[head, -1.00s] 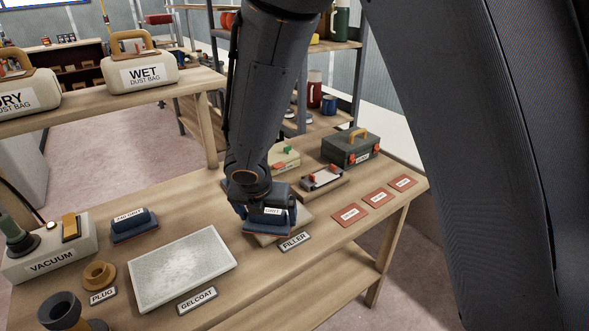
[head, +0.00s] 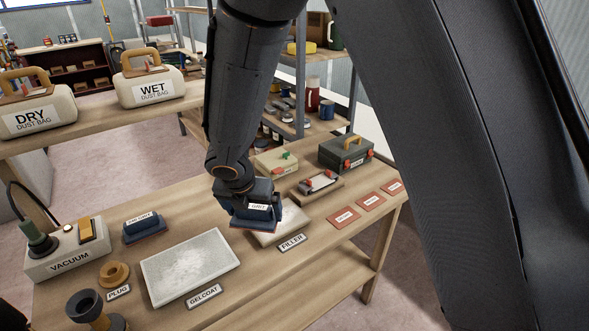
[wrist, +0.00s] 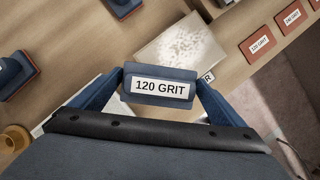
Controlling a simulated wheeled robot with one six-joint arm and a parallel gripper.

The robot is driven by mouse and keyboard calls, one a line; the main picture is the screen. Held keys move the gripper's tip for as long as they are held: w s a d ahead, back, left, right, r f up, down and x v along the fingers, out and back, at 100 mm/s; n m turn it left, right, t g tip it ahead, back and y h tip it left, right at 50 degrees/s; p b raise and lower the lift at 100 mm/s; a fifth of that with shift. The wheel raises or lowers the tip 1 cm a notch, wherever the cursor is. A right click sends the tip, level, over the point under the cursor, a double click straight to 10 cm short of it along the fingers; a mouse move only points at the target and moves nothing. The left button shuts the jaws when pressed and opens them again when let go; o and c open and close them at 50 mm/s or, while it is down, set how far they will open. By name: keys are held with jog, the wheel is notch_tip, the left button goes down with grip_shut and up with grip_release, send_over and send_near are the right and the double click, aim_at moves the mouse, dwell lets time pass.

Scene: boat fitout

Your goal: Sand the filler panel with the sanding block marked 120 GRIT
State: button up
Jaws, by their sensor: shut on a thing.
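My gripper (head: 251,203) is shut on the blue sanding block (wrist: 160,88), whose label reads 120 GRIT in the wrist view. The filler panel (head: 285,226) is a small pale slab behind the FILLER tag (head: 292,242). It also shows in the wrist view (wrist: 182,48), beyond the block, with a whitish, mottled patch in its middle. In the head view the block overlaps the panel's left part and hides some of it. It looks slightly raised; I cannot tell whether it touches.
A second blue block (head: 144,228) stands by the vacuum (head: 68,254). The larger gelcoat panel (head: 190,267) lies left of the filler panel. A tray (head: 318,184), a toolbox (head: 346,151) and red sheets (head: 370,202) are behind and right.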

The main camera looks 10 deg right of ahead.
aim_at(253, 206)
jog(key=shift+r+p, duration=1.5)
jog(key=shift+r, duration=0.05)
